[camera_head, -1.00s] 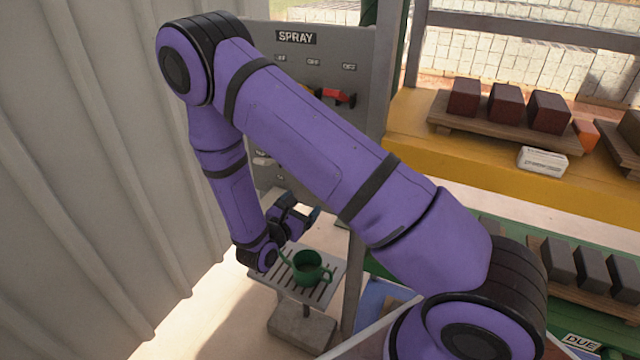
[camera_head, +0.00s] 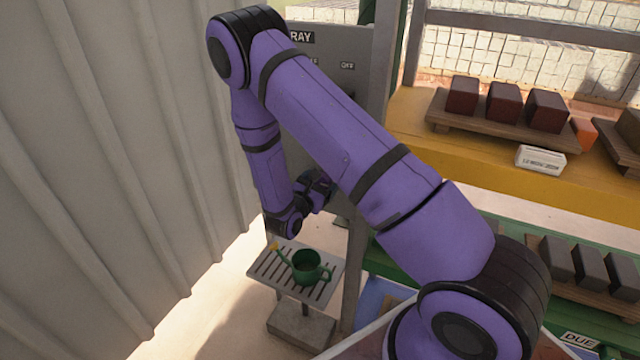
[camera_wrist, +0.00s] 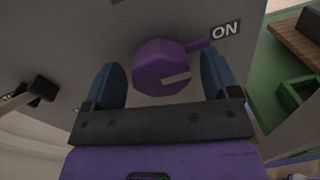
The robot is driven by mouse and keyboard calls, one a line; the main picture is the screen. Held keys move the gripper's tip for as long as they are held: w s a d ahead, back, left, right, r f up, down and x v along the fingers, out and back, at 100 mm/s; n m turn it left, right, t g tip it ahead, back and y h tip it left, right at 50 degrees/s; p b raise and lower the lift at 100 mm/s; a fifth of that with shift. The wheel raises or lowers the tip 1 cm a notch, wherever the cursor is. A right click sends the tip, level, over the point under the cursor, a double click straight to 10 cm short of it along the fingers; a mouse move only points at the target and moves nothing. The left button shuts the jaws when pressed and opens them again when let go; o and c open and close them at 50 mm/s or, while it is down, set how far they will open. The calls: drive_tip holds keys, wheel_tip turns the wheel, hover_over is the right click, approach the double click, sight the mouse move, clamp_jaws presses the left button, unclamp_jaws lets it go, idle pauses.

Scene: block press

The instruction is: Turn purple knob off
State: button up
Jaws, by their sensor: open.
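The purple knob (camera_wrist: 162,68) shows in the wrist view on a grey panel (camera_wrist: 60,40). Its purple pointer reaches up and right towards an ON label (camera_wrist: 225,30). A pale bar marks its face. My gripper (camera_wrist: 165,85) is open, with one blue finger on each side of the knob. I cannot tell whether the fingers touch it. In the head view my gripper (camera_head: 318,190) is by the lower part of the grey panel (camera_head: 350,60), and my arm hides the knob there.
A green watering can (camera_head: 308,268) stands on a slatted stand (camera_head: 268,268) below my gripper. A dark lever (camera_wrist: 40,90) sticks out left of the knob. A corrugated wall (camera_head: 90,180) is at left; a yellow shelf (camera_head: 440,150) with dark red blocks is at right.

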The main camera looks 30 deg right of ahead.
drive_tip(key=shift+c, duration=0.5)
drive_tip(key=c, duration=0.8)
drive_tip(key=shift+n, duration=0.3)
drive_tip(key=n, duration=0.3)
drive_tip(key=shift+n, duration=0.3)
drive_tip(key=n, duration=0.4)
drive_tip(key=shift+f+n+t, duration=0.1)
drive_tip(key=shift+n+t, duration=0.3)
drive_tip(key=n, duration=0.4)
drive_tip(key=shift+s+n, duration=0.1)
drive_tip(key=shift+n, duration=0.3)
drive_tip(key=shift+n+t, duration=0.5)
drive_tip(key=shift+n, duration=1.9)
